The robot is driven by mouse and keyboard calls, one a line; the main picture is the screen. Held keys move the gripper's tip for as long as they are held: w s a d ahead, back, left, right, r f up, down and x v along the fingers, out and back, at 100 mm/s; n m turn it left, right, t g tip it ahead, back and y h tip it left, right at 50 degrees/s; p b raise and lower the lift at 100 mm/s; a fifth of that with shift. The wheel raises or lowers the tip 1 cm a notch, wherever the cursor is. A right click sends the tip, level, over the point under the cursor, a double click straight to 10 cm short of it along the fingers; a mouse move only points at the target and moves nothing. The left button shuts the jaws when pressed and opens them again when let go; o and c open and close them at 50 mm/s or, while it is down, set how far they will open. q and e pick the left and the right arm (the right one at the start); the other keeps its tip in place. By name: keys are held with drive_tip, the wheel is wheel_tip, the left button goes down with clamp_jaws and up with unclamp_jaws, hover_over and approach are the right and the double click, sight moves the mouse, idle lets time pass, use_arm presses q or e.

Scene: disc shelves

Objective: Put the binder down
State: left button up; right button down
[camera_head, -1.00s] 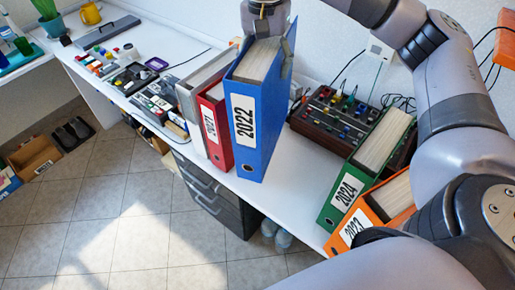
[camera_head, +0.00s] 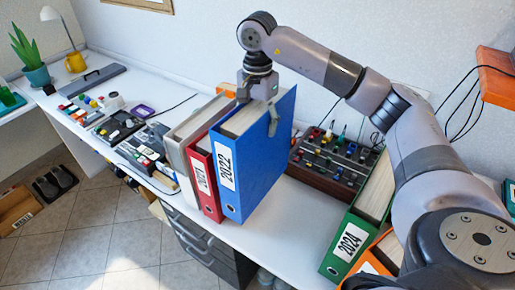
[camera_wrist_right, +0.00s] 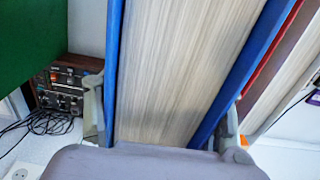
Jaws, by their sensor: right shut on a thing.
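The blue 2022 binder (camera_head: 255,160) is upright just right of the red 2021 binder (camera_head: 203,175), its label toward the desk's front edge. My right gripper (camera_head: 258,104) is shut on its top, one finger on each cover. In the right wrist view the gripper (camera_wrist_right: 162,112) spans the blue binder's pages (camera_wrist_right: 175,70), and the red binder (camera_wrist_right: 272,45) is close beside its right cover. The blue binder's lower edge is about level with the red one's; I cannot tell whether it touches the desk. My left gripper is not in view.
A grey binder (camera_head: 180,150) stands left of the red one. The green 2024 binder (camera_head: 350,240) and an orange binder (camera_head: 372,264) lean at the right. A knobbed device (camera_head: 335,165) sits behind. White desk (camera_head: 280,235) is bare between blue and green binders.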

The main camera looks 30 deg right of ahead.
sight(258, 104)
wheel_tip(258, 104, down, 9)
drive_tip(key=p, duration=0.1)
drive_tip(key=shift+r+p, duration=0.15)
drive_tip(key=shift+p, duration=0.15)
drive_tip(key=c, duration=0.7)
unclamp_jaws()
drive_tip(key=shift+s, duration=0.1)
wheel_tip(258, 104, up, 11)
drive_tip(key=shift+f+b, duration=0.1)
drive_tip(key=shift+b, duration=1.05)
drive_tip(key=shift+r, duration=0.6)
